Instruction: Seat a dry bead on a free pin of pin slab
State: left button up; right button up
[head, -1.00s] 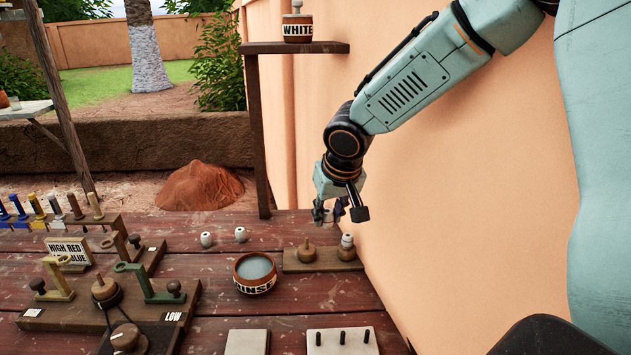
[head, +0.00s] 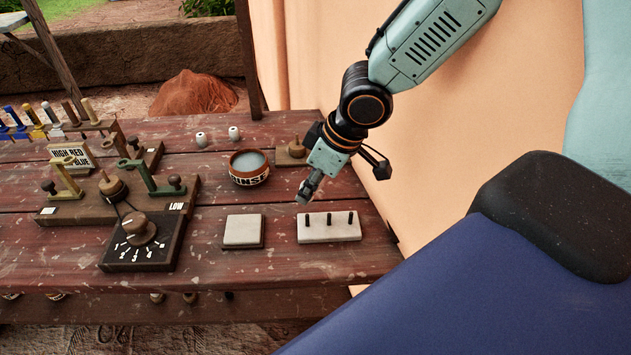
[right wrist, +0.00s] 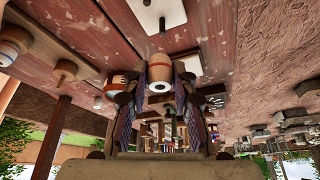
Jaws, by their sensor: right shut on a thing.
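The pin slab (head: 340,234) is a pale block with three upright dark pins, near the front right of the table. All three pins look bare. My right gripper (head: 303,198) hangs just above and behind the slab's left end, tilted downward. In the right wrist view its fingers (right wrist: 160,82) are shut on a bead (right wrist: 159,72), tan with a white end and a dark hole. A pale slab with a dark pin (right wrist: 160,25) shows just beyond the bead, apart from it. The bead is hard to make out in the head view. My left gripper is not in view.
A plain pale pad (head: 243,231) lies left of the slab. Behind stand the rinse bowl (head: 249,180), two white beads (head: 201,139) and a wooden stand (head: 290,154), partly hidden by my wrist. A dial box (head: 140,240) is further left. The wall rises close on the right.

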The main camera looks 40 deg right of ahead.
aim_at(309, 201)
jog(key=shift+s+a+f+b, duration=0.1)
jog(key=shift+a+f+b, duration=0.1)
jog(key=shift+b, duration=0.1)
jog(key=shift+s+f, duration=0.1)
jog(key=shift+f, duration=0.1)
jog(key=f+b, duration=0.3)
jog(key=shift+w+d+f, duration=0.1)
jog(key=shift+w+d, duration=0.05)
jog(key=shift+w, duration=0.05)
jog(key=shift+s, duration=0.1)
dwell(0.4)
jog(key=shift+b, duration=0.6)
dwell(0.6)
